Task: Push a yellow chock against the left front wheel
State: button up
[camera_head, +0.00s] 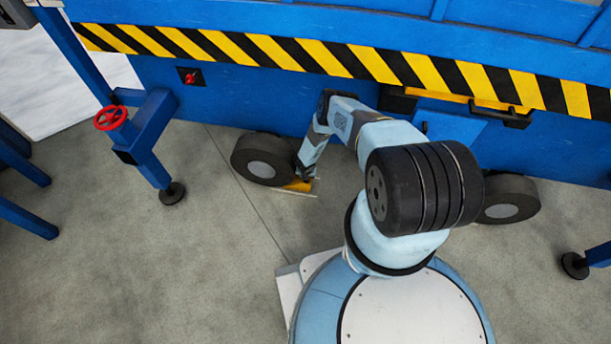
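A blue machine stands on wheels, and its left wheel (263,158) is black with a grey hub. A yellow chock (298,185) lies on the floor just right of this wheel, close to its lower right side. Whether the two touch I cannot tell. My gripper (303,177) is low at the chock, at its upper right side, and covers part of it. The fingers are too small and hidden to tell whether they are open or shut.
A second wheel (507,198) is at the right, partly behind my arm. A blue outrigger leg with a red handwheel (110,118) stands on a black foot (172,193) at the left. Another foot (574,265) is at the right. The grey floor (150,270) at lower left is clear.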

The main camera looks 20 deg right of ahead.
jog(key=shift+w+f, duration=0.15)
jog(key=shift+f, duration=0.2)
jog(key=shift+c, duration=0.3)
grip_shut()
